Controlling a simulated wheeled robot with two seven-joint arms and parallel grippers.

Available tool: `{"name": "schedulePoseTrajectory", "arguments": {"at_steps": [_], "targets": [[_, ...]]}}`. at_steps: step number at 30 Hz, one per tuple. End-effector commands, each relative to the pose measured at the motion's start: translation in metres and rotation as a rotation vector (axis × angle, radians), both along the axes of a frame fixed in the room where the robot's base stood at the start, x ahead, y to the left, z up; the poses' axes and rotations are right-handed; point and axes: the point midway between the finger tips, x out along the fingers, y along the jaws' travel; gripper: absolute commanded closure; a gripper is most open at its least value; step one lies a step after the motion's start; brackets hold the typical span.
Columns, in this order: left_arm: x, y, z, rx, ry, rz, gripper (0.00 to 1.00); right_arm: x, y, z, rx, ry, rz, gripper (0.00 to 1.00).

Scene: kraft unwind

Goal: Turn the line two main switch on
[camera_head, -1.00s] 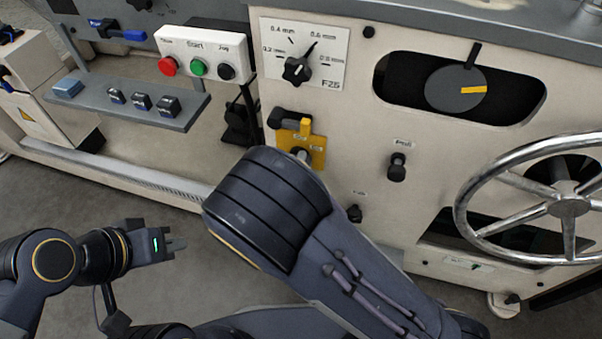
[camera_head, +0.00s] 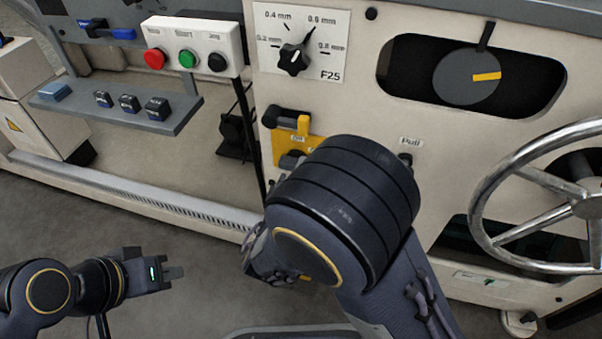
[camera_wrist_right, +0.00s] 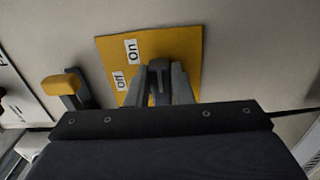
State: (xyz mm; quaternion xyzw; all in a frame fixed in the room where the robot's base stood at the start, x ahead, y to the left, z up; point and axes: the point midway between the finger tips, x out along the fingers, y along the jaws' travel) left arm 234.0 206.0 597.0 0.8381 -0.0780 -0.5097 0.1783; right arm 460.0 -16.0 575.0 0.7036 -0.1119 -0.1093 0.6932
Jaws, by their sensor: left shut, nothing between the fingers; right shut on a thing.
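A yellow plate (camera_head: 281,150) with a dark switch is on the cream machine panel, left of my right arm in the head view. In the right wrist view the yellow plate (camera_wrist_right: 180,46) carries white labels, "On" (camera_wrist_right: 131,51) and "Off" (camera_wrist_right: 120,81). My right gripper (camera_wrist_right: 162,80) is shut on the dark switch handle (camera_wrist_right: 159,66) in front of this plate. My right forearm hides much of the plate in the head view, and the fingers hide part of the switch. My left gripper (camera_head: 172,273) is shut and empty, low at the left, away from the panel.
A black lever with a yellow end (camera_head: 303,124) sits at the plate's top. A thickness dial (camera_head: 293,61) is above. A large handwheel (camera_head: 588,205) is right. Floor at lower left is clear.

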Motion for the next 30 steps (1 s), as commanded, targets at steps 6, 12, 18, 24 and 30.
{"name": "schedulePoseTrajectory", "arguments": {"at_steps": [6, 12, 18, 24, 30], "targets": [[0.000, 0.000, 0.000, 0.000, 0.000, 0.000, 1.00, -0.001, 0.000, -0.001, 0.002, 0.004, -0.001, 1.00], [0.000, 0.000, 0.000, 0.000, 0.000, 0.000, 1.00, 0.000, 0.000, -0.001, 0.001, 0.003, -0.001, 0.58], [0.000, 0.000, 0.000, 0.000, 0.000, 0.000, 1.00, 0.000, 0.000, -0.001, 0.001, 0.002, 0.000, 0.58], [0.000, 0.000, 0.005, 0.000, 0.000, 0.000, 1.00, -0.013, 0.005, 0.001, 0.000, 0.002, 0.002, 0.58], [0.000, 0.000, 0.013, 0.000, 0.000, 0.000, 1.00, -0.046, 0.016, 0.001, -0.001, 0.002, 0.004, 0.58]]}}
